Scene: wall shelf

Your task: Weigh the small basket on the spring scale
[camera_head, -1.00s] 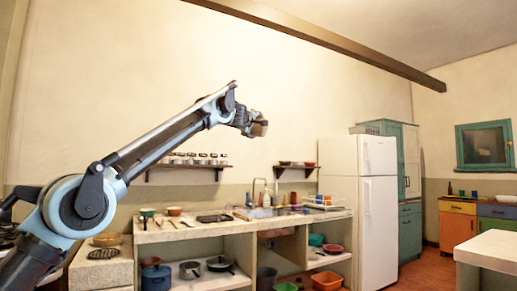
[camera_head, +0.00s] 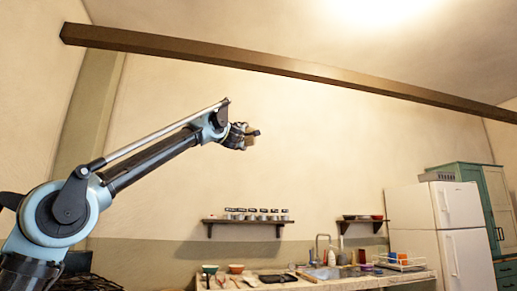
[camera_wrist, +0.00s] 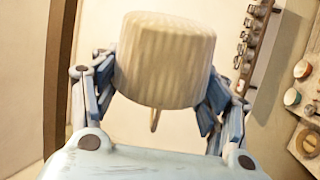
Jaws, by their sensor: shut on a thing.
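My gripper (camera_head: 250,137) is raised in front of the bare wall, high above the counter. In the wrist view, its fingers (camera_wrist: 160,90) stand on both sides of a pale, ribbed small basket (camera_wrist: 165,55) and are shut on it. A thin tan loop (camera_wrist: 155,119) shows beyond the basket's lower edge in that view. In the head view the basket is only a small, dark brownish patch at the gripper, hard to make out. I cannot make out a spring scale in any view.
A dark wooden beam (camera_head: 290,69) crosses high along the wall. Below are a shelf with several jars (camera_head: 247,222), a second shelf (camera_head: 362,222), and a cluttered counter (camera_head: 330,285). A white fridge (camera_head: 455,205) stands right. The wall around my gripper is clear.

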